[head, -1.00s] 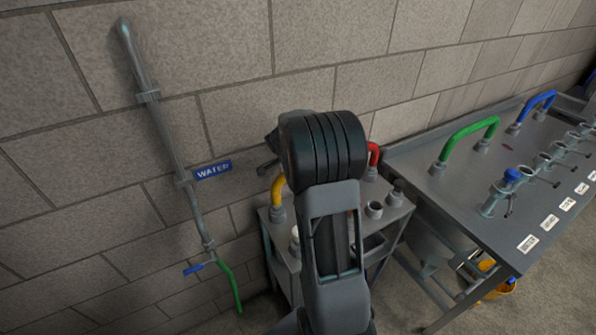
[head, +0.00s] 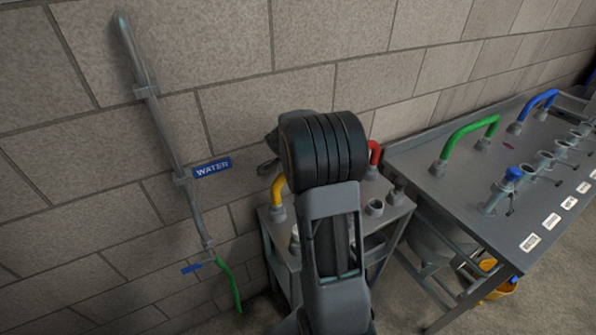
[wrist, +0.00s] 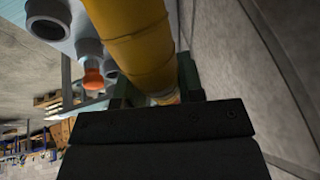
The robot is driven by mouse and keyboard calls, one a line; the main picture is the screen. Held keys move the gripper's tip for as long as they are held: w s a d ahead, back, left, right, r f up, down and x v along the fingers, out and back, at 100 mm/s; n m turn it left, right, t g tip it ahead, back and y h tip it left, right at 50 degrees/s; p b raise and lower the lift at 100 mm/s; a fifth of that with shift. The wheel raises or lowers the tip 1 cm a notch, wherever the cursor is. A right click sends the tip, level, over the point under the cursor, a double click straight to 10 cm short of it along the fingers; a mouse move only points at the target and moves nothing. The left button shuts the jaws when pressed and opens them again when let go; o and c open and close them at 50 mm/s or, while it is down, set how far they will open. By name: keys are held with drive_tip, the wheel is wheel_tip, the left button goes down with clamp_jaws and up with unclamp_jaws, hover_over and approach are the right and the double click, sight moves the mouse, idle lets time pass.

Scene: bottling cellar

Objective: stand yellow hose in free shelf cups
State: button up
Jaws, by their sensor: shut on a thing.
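The yellow hose (head: 278,187) shows in the head view just left of my arm. Its visible end points down at a grey collar on the small shelf (head: 283,252); I cannot tell whether it is seated in a cup. The rest of the hose is hidden behind my arm. In the wrist view the thick yellow hose (wrist: 130,40) runs between the dark green fingers of my gripper (wrist: 158,90), which is shut on it. Grey shelf cups (wrist: 90,48) lie left of the hose there. A grey cup (head: 375,207) stands open on the shelf's right part.
A red hose (head: 375,153) stands at the shelf's back, partly behind my arm. The block wall is close behind, with a water pipe (head: 170,135) at left. A metal bench (head: 470,205) at right carries a green hose (head: 470,138), a blue hose (head: 540,103) and several clamps.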

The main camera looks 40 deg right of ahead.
drive_tip(key=o, duration=1)
drive_tip(key=v, duration=1.4)
drive_tip(key=s+a+n+y, duration=0.1)
drive_tip(key=s+a+n, duration=0.4)
drive_tip(key=a+n, duration=0.1)
drive_tip(key=s+a+f+n+t+y+p, duration=0.1)
drive_tip(key=s+a+n+y, duration=0.1)
drive_tip(key=s+a+n, duration=0.3)
drive_tip(key=s+a+f+n+t+y+p, duration=0.1)
drive_tip(key=s+a+n, duration=0.5)
drive_tip(key=n, duration=0.3)
drive_tip(key=shift+a+f+y, duration=0.2)
drive_tip(key=shift+a+y, duration=0.2)
drive_tip(key=shift+a, duration=0.2)
